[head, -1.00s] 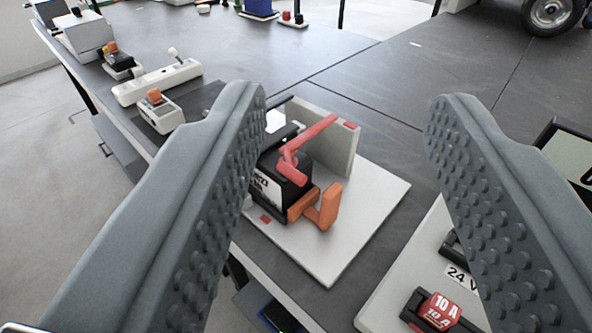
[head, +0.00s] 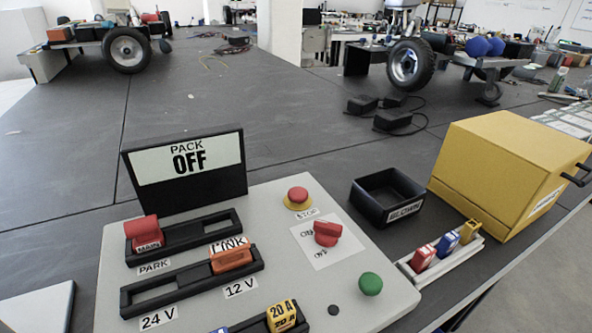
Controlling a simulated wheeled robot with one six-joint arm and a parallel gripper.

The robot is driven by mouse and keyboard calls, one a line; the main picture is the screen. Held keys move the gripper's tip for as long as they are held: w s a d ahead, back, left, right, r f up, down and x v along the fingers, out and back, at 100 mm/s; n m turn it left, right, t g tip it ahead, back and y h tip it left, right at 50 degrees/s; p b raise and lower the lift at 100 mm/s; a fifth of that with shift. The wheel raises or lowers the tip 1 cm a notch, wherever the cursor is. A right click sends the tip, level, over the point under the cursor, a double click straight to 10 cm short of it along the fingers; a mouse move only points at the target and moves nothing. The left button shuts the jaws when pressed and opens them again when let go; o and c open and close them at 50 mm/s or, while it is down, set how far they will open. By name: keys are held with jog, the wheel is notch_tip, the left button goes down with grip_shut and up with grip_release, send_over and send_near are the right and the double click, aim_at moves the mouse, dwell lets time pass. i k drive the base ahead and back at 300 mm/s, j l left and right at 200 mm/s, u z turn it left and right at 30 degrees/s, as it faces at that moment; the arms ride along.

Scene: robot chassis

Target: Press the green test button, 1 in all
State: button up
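The green test button (head: 371,284) is a round green cap at the right front of a light grey panel (head: 300,275). Nothing touches or covers it. A small dark spot (head: 333,310) on the panel lies left of and below it. The panel's display (head: 188,168) reads PACK OFF. A red STOP button (head: 298,196) on a yellow ring stands toward the panel's back right. A red rotary knob (head: 327,233) sits between STOP and the green button. My gripper does not show in this view.
A red MAIN plug (head: 144,235) sits at PARK, an orange LINK (head: 231,259) at 12 V. A yellow 20 A fuse (head: 282,316) is at the front edge. Right are a black BLOWN bin (head: 388,194), a fuse tray (head: 458,258) and a yellow box (head: 510,170).

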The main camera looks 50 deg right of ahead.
aim_at(371, 284)
jog(key=k+z, duration=0.15)
jog(key=z, duration=1.1)
